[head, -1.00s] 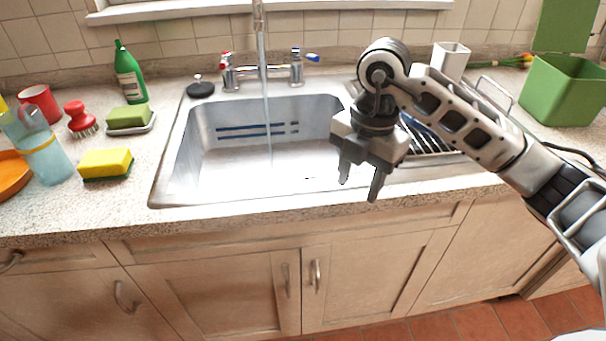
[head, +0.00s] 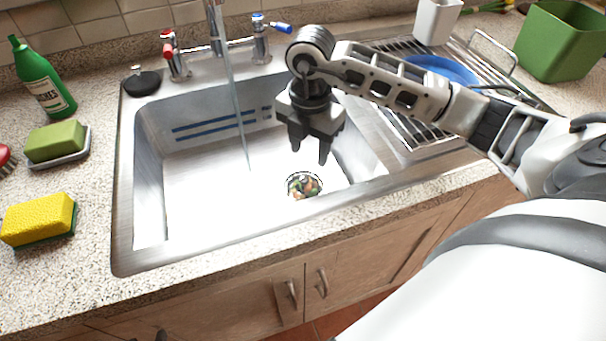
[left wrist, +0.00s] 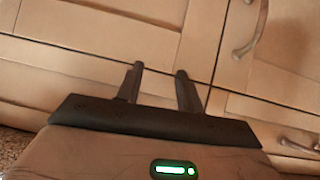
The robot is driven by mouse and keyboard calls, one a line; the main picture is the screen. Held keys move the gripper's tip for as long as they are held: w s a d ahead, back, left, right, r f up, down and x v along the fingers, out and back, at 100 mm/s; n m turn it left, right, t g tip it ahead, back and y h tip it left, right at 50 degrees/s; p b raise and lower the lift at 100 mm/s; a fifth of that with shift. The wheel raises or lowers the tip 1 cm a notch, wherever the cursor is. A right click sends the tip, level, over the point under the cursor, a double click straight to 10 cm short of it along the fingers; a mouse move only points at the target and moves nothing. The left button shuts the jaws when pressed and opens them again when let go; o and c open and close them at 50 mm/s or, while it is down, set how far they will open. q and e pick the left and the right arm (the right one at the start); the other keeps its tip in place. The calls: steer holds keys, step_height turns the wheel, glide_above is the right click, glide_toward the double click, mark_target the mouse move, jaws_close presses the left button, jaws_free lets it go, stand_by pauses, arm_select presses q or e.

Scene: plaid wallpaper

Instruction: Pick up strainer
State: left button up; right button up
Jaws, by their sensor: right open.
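The strainer (head: 304,185) sits in the drain at the bottom of the metal sink (head: 190,195). It is round with a metal rim and holds bits of food scraps. My right gripper (head: 310,158) is open and empty, pointing down over the sink, above and just behind the strainer in the head view, apart from it. My left gripper (left wrist: 160,80) shows only in the left wrist view. Its two fingers are apart with nothing between them, in front of the cabinet doors.
Water runs from the faucet (head: 216,30) into the sink, left of my right gripper. A yellow sponge (head: 38,218), a green soap bar (head: 55,141) and a green bottle (head: 42,80) stand left. A drying rack (head: 400,125) with a blue plate (head: 440,69) is right.

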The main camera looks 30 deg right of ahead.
mark_target(304, 177)
steer(key=f, duration=0.7)
steer(key=shift+w+a+f+p, duration=0.2)
steer(key=shift+w+a+p, duration=0.1)
steer(key=shift+w+a, duration=0.05)
steer(key=shift+c, duration=0.4)
jaws_close()
